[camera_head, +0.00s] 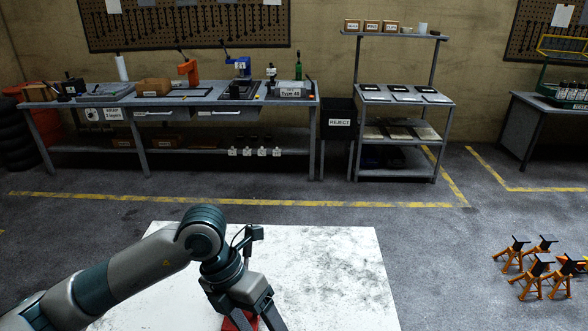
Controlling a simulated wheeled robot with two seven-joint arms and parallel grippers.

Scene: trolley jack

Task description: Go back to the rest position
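My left arm comes in from the left and bends down over a white, stained board (335,265). My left gripper (246,314) points down at the bottom edge of the view. Its fingers stand apart at their bases, but the tips are cut off by the frame. A small part of a red thing (239,322) shows between and behind the fingers. Most of it is hidden, and I cannot tell whether the gripper touches it. My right gripper is not in view.
Several orange jack stands (536,283) are on the floor at right. A long workbench (190,108), a black reject bin (339,135) and a grey shelf rack (400,100) line the back wall. Another bench (545,125) is at far right. Floor between the board and yellow lines is clear.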

